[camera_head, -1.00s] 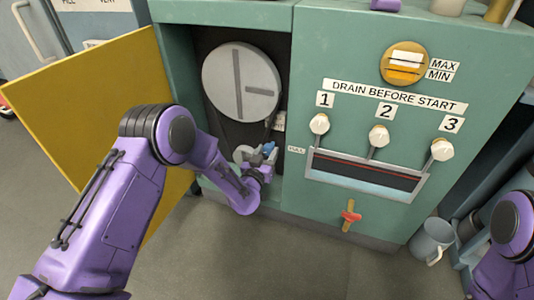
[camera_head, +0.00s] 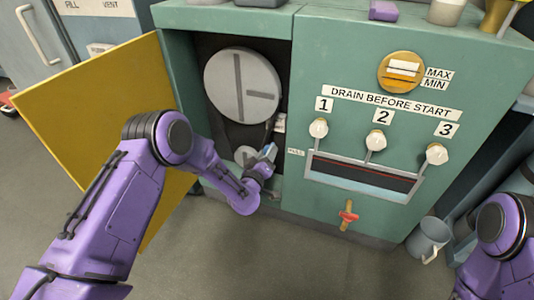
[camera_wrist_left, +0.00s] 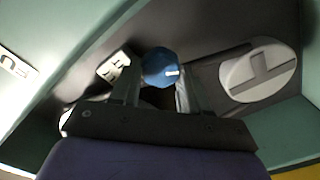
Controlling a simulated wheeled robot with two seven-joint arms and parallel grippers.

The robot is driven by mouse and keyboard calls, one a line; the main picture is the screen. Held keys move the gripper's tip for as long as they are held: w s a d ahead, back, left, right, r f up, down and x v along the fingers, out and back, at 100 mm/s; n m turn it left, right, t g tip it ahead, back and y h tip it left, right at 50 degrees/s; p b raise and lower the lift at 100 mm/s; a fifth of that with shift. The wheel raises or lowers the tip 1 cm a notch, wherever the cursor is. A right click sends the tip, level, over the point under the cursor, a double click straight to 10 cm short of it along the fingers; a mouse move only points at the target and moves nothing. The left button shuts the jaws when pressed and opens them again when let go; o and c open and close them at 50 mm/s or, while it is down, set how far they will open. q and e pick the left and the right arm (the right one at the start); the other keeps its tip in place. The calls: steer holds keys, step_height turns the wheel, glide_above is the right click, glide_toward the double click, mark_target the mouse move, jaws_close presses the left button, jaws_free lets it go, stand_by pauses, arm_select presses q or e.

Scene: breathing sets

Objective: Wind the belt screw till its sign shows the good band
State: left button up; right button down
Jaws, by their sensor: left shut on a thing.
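The belt screw's blue knob (camera_wrist_left: 160,66) has a white mark and sits between the two fingers of my left gripper (camera_wrist_left: 155,88), which is shut on it. In the head view my left gripper (camera_head: 265,158) is inside the open cabinet bay, low and to the right, and mostly covers the knob. A small white sign (camera_head: 280,122) is just above the gripper; in the left wrist view it is left of the knob (camera_wrist_left: 114,67). Its marking is too small to read. My right gripper is out of view; only part of that arm shows at the right edge.
A large grey wheel (camera_head: 242,85) with dark lines is above the gripper, and a smaller disc (camera_head: 244,154) is beside it. The yellow door (camera_head: 90,105) stands open to the left. Drain knobs, a red valve (camera_head: 347,215) and a grey mug (camera_head: 428,238) are to the right.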

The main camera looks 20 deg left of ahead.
arm_select(q)
steer(key=shift+f+n, duration=0.1)
steer(key=shift+n, duration=0.3)
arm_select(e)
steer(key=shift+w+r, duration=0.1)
arm_select(q)
steer(key=o, duration=1.1)
steer(key=shift+c, duration=0.2)
steer(key=s+p, duration=0.3)
steer(key=s, duration=0.7)
steer(key=shift+s+a+p, duration=0.15)
steer(key=shift+s+p, duration=0.2)
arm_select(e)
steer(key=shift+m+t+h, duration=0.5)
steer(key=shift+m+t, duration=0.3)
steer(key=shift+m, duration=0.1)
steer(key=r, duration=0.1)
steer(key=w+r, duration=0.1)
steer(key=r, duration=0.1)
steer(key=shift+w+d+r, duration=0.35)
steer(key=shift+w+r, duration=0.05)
